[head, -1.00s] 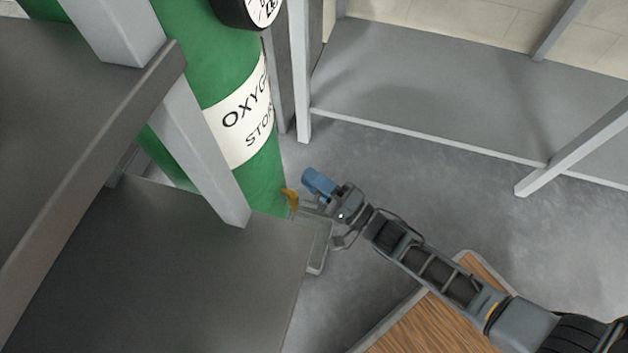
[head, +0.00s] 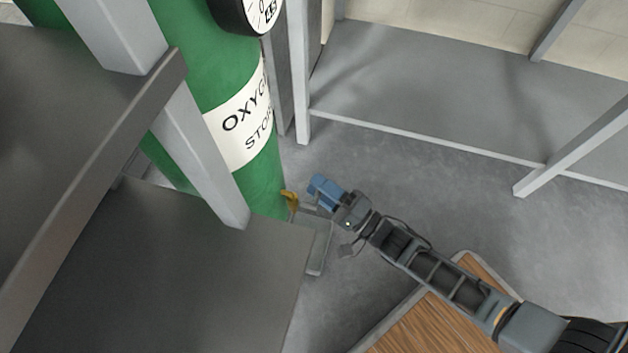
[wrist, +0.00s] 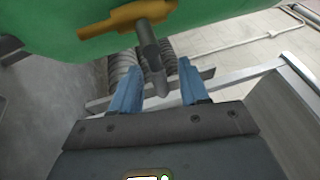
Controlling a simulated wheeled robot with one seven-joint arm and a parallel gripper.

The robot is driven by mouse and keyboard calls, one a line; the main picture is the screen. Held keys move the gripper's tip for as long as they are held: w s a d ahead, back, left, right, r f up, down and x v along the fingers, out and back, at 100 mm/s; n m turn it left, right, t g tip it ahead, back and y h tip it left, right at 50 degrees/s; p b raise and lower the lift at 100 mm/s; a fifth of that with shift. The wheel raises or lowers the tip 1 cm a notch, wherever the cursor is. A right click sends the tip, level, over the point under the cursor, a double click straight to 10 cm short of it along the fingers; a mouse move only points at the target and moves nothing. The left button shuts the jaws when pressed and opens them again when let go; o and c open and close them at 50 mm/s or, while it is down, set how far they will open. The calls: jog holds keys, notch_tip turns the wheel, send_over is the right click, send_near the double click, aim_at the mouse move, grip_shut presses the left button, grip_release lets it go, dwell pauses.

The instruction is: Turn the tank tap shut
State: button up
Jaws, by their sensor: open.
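The tank is a tall green cylinder (head: 262,190) with a white "OXY… STOR…" label. Its tap shows as a small yellow piece (head: 291,199) low on the tank's right side. In the wrist view the yellow part of the tap (wrist: 127,20) lies across the green tank, with a dark grey stem (wrist: 152,66) reaching down from it. My gripper (head: 322,190) is just right of the tap. In the wrist view its blue fingers (wrist: 157,62) are open, and the stem's end shows between them. I cannot tell whether either finger touches it.
A grey platform (head: 200,280) and a sloping metal post (head: 195,145) stand left of my gripper. A metal tray-like piece (head: 320,250) lies just below it. A grey shelf (head: 460,90) is at the back right. Floor (head: 440,180) is clear right of my arm.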

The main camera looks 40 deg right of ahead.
jog(key=v, duration=0.5)
jog(key=shift+s+d+p, duration=0.1)
jog(key=shift+s+p, duration=0.25)
